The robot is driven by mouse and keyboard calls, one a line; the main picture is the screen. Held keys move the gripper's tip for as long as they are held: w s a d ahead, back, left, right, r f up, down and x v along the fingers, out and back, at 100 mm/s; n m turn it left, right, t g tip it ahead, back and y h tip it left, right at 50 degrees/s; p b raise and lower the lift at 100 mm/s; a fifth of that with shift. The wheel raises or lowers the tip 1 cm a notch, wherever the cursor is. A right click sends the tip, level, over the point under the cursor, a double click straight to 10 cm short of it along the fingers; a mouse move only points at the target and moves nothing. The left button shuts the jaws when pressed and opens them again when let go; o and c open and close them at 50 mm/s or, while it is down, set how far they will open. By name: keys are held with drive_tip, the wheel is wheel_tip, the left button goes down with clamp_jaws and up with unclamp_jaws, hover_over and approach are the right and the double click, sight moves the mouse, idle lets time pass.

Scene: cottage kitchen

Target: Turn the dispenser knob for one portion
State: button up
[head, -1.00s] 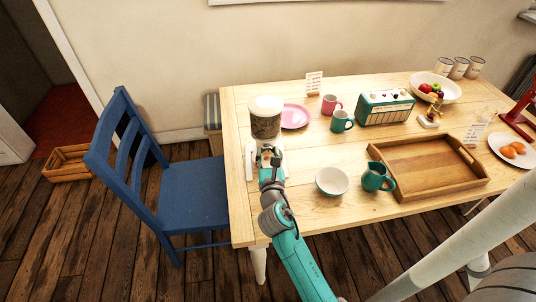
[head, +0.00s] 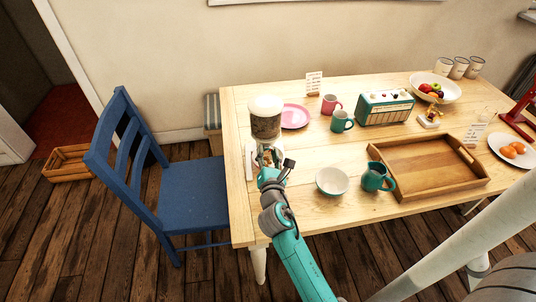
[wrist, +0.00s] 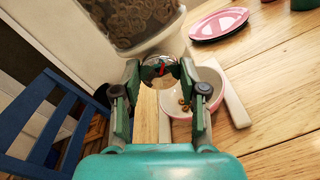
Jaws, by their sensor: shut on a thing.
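The dispenser (head: 265,124) stands at the left end of the table, a clear container of brown cereal with a white lid. The wrist view shows its cereal-filled container (wrist: 135,18) at the top. My gripper (wrist: 160,72) is shut on the round silver knob (wrist: 160,66), which has a red mark, on the dispenser's front. In the head view my gripper (head: 268,164) covers the knob and most of the lower dispenser. Below the knob, a pink-rimmed white bowl (wrist: 210,78) holds a few brown pieces; the gripper partly hides it.
A pink plate (head: 295,116), a pink mug (head: 331,104) and a teal mug (head: 342,121) stand to the right. A white bowl (head: 332,181), a teal jug (head: 376,178) and a wooden tray (head: 440,190) are nearer. A blue chair (head: 190,192) stands left of the table.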

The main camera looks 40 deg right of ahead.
drive_tip(key=o, duration=1.1)
drive_tip(key=shift+o, duration=0.2)
drive_tip(key=v, duration=1.2)
